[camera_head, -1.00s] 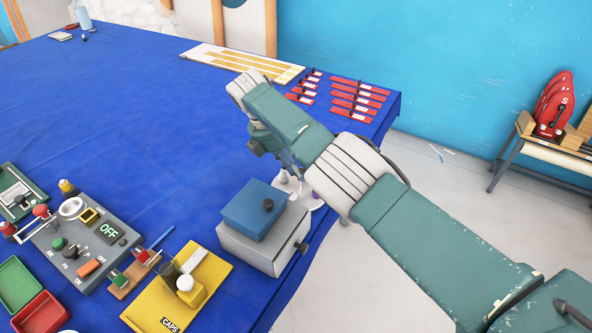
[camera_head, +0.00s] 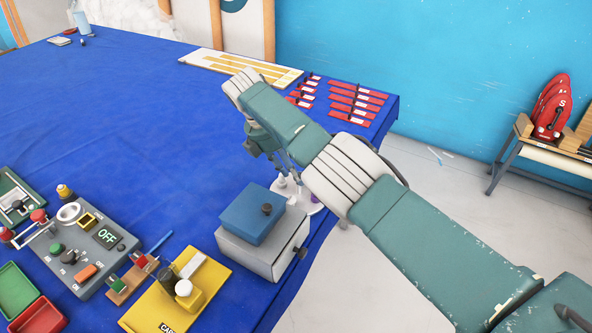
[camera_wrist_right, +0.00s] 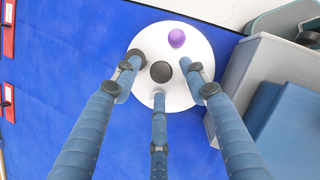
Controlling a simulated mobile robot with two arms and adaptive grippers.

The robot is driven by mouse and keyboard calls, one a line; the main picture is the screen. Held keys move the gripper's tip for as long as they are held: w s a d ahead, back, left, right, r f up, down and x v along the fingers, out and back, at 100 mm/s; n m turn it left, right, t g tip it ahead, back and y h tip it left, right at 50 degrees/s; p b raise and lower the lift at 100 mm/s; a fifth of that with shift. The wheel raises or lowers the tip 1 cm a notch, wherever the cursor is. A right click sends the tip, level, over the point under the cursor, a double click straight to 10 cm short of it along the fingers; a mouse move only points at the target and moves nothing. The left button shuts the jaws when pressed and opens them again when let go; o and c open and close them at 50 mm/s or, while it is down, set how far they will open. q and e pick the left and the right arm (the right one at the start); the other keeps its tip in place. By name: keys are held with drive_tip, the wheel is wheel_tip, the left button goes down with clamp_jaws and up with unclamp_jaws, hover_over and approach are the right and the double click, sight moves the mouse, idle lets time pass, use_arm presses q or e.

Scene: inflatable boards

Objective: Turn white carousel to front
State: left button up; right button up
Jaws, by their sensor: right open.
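The white carousel (camera_wrist_right: 156,43) is a round white disc with a dark central knob (camera_wrist_right: 160,71) and a purple piece (camera_wrist_right: 176,38) near its rim. In the head view only a small part of the carousel (camera_head: 313,208) shows, behind the blue-topped box and under my right gripper (camera_head: 289,172). In the right wrist view my right gripper (camera_wrist_right: 164,76) is open, its three fingers spread around the knob over the disc. I cannot tell whether any finger touches it. My left gripper is not in view.
A grey box (camera_head: 262,250) with a blue top (camera_head: 253,212) stands right beside the carousel. Red labelled strips (camera_head: 358,100) lie beyond. A control panel (camera_head: 85,250) and a yellow caps stand (camera_head: 205,275) are at the front left. The table's middle is clear.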

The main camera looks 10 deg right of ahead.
drive_tip(key=v, duration=0.6)
drive_tip(key=shift+r, duration=0.2)
